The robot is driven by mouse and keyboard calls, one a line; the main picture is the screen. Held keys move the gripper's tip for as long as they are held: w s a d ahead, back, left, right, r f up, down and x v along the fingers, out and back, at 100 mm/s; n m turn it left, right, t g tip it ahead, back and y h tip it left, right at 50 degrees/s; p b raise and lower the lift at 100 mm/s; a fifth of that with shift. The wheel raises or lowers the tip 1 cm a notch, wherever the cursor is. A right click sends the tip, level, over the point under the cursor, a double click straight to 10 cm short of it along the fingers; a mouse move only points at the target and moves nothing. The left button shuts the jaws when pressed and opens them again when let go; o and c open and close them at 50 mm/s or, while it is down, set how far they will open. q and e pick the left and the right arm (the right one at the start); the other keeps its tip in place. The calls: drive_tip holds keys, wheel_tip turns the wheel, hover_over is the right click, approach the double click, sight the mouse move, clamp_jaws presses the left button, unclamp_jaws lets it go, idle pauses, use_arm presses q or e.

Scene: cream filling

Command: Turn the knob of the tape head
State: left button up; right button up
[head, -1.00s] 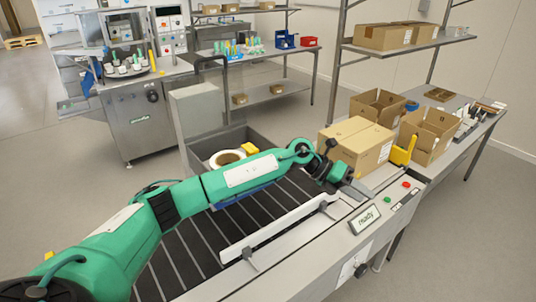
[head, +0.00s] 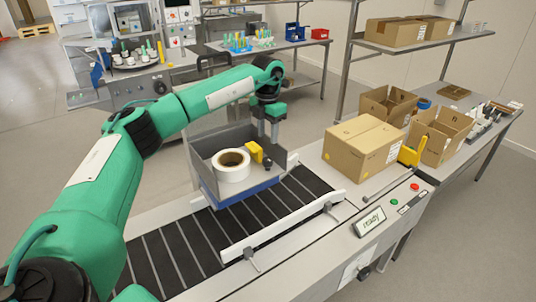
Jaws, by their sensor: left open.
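The tape head (head: 212,181) is a grey open-topped housing with a blue lower edge, over the belt. It holds a white tape roll (head: 232,174) and a yellow part (head: 254,152). A small black knob (head: 267,163) shows beside the yellow part, near the housing's right side. My left gripper (head: 268,143) points down just above the knob, with its fingers open. I cannot tell whether the fingertips touch it. My right gripper is not in view.
A dark conveyor (head: 183,247) runs under the tape head, with a white side rail (head: 282,230). A closed carton (head: 362,148) stands to the right, next to a yellow piece (head: 409,155). Open cartons (head: 441,134) stand behind. A ready sign (head: 369,221) and buttons are at the front right.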

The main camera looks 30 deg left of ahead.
sight(268, 159)
use_arm(q)
wheel_tip(268, 159, down, 10)
drive_tip(key=p, duration=0.3)
drive_tip(key=shift+r, duration=0.1)
drive_tip(key=shift+c, duration=0.3)
drive_tip(key=c, duration=0.6)
